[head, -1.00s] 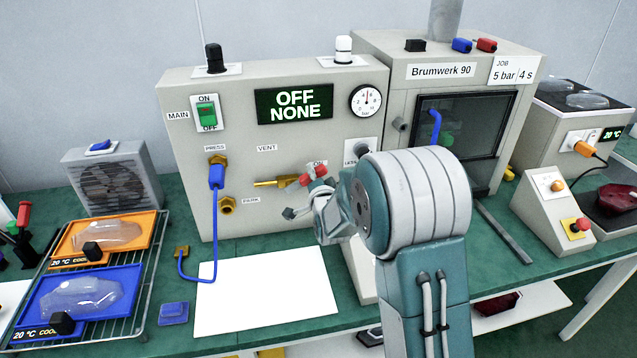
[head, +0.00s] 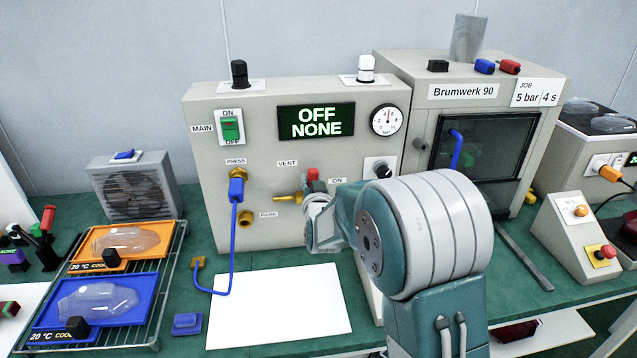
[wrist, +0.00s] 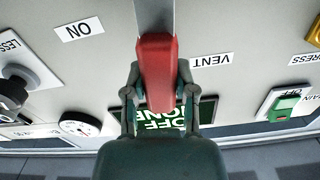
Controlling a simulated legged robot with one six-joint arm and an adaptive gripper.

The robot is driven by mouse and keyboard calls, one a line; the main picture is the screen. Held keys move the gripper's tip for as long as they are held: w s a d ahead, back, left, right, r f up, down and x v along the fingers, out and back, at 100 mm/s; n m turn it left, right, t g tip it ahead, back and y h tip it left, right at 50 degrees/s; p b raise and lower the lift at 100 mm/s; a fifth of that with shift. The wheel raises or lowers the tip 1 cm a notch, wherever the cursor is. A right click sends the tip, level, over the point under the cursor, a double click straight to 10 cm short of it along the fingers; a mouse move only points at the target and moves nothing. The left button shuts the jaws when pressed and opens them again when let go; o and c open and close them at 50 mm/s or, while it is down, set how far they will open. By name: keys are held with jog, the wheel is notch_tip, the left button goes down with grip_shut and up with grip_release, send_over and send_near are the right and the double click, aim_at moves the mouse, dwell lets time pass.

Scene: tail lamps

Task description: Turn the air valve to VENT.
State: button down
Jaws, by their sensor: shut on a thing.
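The air valve (head: 288,198) is a brass fitting on the front panel, with a red handle (head: 313,174). The handle points up, between the VENT label (head: 287,163) on its left and the ON label (head: 337,181) on its right. The wrist view is upside down and shows the red handle (wrist: 157,65) on a grey metal stem. My gripper (wrist: 157,82) is shut on the red handle, one finger on each side. In the head view my wrist hides part of the valve.
A blue hose (head: 234,245) hangs from the PRESS port to the left of the valve. The dark display (head: 316,121) reads OFF NONE, beside a pressure gauge (head: 386,120). A white sheet (head: 280,308) lies on the green bench below. Trays on a rack (head: 150,320) stand at left.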

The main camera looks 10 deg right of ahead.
jog(key=shift+s+a+f+n, duration=0.1)
jog(key=shift+a+f+n, duration=0.4)
jog(key=shift+n, duration=0.4)
jog(key=shift+a+r, duration=0.1)
jog(key=shift+a, duration=0.05)
jog(key=shift+c, duration=2)
grip_release()
jog(key=shift+a+r, duration=0.1)
jog(key=shift+r, duration=0.05)
jog(key=shift+r, duration=0.1)
jog(key=s, duration=1.1)
jog(key=shift+s, duration=0.4)
